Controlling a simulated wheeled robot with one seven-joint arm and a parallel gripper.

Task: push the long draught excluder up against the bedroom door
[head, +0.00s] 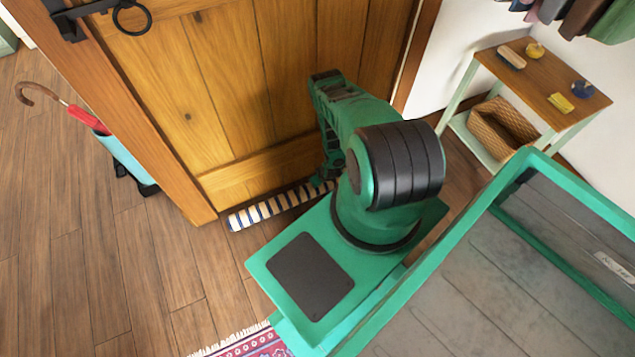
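The long draught excluder (270,208) is a striped roll in cream, blue and tan. It lies on the floor along the foot of the wooden bedroom door (235,85). Its left end shows near the door's lower left corner; its right part is hidden behind my arm. A narrow gap between it and the door cannot be ruled out from this view. My gripper (322,182) is low, at the visible right end of the excluder, close to the door. Its fingers are mostly hidden by my arm, so their opening does not show.
An umbrella stand (125,160) with a red umbrella stands left of the door. A small table (545,85) with a wicker basket (502,127) stands at the right wall. A patterned rug (250,343) lies at the bottom. Floor at left is clear.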

